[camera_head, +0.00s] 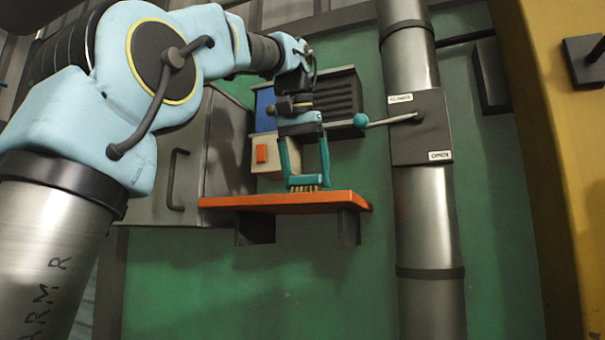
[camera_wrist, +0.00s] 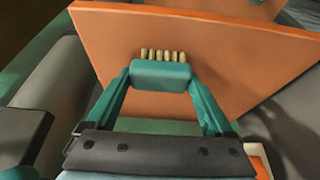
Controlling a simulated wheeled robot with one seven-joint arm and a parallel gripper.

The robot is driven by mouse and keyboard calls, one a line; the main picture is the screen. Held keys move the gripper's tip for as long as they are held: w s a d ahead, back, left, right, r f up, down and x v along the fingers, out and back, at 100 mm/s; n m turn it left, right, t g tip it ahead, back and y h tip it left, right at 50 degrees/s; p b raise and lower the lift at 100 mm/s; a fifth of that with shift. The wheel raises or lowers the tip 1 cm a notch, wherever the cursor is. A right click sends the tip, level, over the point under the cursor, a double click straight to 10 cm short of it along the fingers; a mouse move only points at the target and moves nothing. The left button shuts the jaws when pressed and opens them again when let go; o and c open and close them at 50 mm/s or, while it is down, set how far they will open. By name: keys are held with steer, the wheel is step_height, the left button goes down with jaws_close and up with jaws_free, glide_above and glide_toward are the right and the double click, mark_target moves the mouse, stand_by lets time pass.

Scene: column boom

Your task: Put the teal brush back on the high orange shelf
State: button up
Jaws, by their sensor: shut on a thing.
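The teal brush (camera_head: 308,181) is held between the two teal fingers of my gripper (camera_head: 304,175). Its pale bristles point down toward the orange shelf (camera_head: 285,201). The bristles are at or just above the shelf's top; I cannot tell whether they touch. In the wrist view the brush (camera_wrist: 160,75) sits level across my gripper's fingertips (camera_wrist: 160,78), its bristles toward the orange board (camera_wrist: 240,55). The brush is over the shelf's right half in the head view. No other thing shows on the shelf.
A lever with a teal knob (camera_head: 361,120) juts left from a dark plate (camera_head: 420,127) on a steel pipe, close to my gripper. A beige box with an orange button (camera_head: 261,154) and a dark ribbed unit (camera_head: 340,95) are behind. A grey cabinet (camera_head: 219,150) stands left.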

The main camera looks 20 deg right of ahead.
steer(key=o, duration=1.1)
steer(key=shift+f, duration=0.1)
steer(key=shift+c, duration=0.2)
steer(key=v, duration=0.7)
steer(key=shift+r, duration=0.3)
